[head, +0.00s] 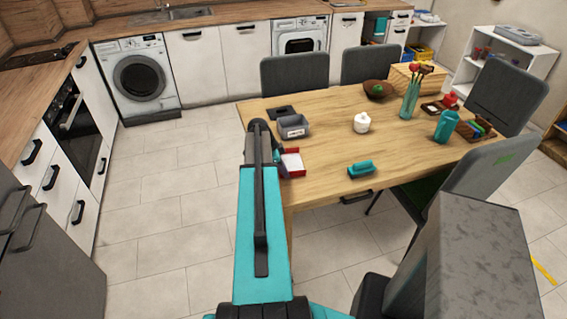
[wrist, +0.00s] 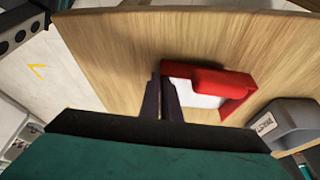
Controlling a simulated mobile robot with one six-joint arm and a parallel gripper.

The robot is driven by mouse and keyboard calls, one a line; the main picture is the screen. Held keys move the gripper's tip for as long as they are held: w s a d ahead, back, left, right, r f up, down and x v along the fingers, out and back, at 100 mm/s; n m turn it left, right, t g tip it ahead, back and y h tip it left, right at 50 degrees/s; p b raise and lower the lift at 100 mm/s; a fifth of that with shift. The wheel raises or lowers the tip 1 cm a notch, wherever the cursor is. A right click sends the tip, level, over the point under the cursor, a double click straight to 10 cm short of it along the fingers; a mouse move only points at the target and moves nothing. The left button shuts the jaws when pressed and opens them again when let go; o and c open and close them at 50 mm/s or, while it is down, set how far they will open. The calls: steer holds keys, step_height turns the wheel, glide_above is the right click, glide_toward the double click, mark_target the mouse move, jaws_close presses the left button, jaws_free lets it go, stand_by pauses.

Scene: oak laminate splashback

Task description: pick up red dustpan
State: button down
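The red dustpan (head: 291,163) lies on the near left edge of the wooden table, partly hidden by my arm in the head view. In the wrist view the red dustpan (wrist: 237,88) shows a red rim and a pale inside. My gripper (wrist: 160,78) is just left of it in the wrist view, with its two dark fingers close together and nothing visible between them. In the head view my gripper (head: 259,126) is over the table's left edge. I cannot tell its exact height above the table.
A grey bin with a label (head: 292,127) stands close behind the dustpan. A teal brush (head: 361,169) lies to its right. A white jar (head: 361,123), a teal bottle (head: 446,125) and a vase (head: 410,99) stand farther off. Chairs surround the table (head: 325,150); floor at left is clear.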

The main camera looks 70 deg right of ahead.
steer(key=shift+r, duration=0.15)
stand_by(0.3)
steer(key=shift+r+b, duration=0.9)
steer(key=shift+r, duration=0.4)
steer(key=s+a+r+b, duration=0.2)
steer(key=s+a+b, duration=0.2)
steer(key=s+a, duration=0.5)
steer(key=a, duration=0.4)
steer(key=shift+s+b, duration=0.2)
steer(key=shift+b, duration=0.2)
